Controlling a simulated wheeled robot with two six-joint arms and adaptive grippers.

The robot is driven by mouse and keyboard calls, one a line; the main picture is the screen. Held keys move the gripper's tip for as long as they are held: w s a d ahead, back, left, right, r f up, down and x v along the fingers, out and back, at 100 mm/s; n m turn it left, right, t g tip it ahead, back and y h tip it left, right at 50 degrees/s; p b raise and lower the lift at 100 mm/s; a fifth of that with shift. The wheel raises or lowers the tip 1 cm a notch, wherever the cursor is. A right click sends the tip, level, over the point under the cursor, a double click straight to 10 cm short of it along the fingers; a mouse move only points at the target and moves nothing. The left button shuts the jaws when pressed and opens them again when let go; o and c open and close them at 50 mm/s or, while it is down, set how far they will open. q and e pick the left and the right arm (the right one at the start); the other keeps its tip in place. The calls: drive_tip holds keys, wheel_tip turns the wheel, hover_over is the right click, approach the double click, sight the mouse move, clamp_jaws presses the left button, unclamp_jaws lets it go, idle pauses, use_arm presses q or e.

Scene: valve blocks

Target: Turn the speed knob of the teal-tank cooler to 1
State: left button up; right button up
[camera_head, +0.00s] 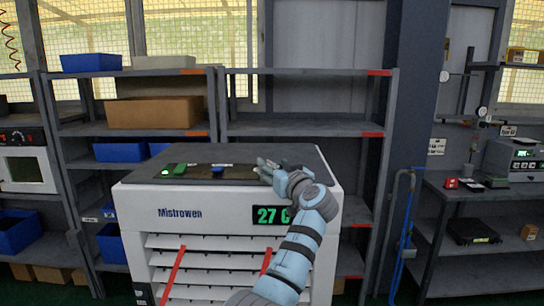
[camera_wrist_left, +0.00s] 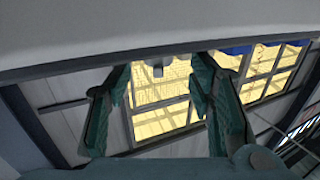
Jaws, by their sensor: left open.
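A white cooler (camera_head: 190,195) marked "Mistrowen" stands in the middle of the head view, with a dark top, front louvres and a green "27 C" display (camera_head: 271,215). On its top panel are a green lit piece (camera_head: 174,170) and a small blue piece (camera_head: 217,170). I cannot make out a speed knob or its setting, and no teal tank shows clearly. My left gripper (camera_head: 266,166) is over the right part of the cooler's top and hides what is behind it. In the left wrist view its teal fingers (camera_wrist_left: 160,72) are apart, with a small grey piece between the tips.
Grey shelves with blue bins (camera_head: 91,62) and a brown box (camera_head: 154,112) stand behind the cooler. A dark post (camera_head: 418,110) and a bench (camera_head: 470,200) with a grey device (camera_head: 515,158) are at the right. A white machine (camera_head: 27,165) is at the left.

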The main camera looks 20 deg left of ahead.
use_arm(q)
drive_tip(key=shift+x, duration=1.05)
drive_tip(key=shift+d, duration=0.1)
clamp_jaws()
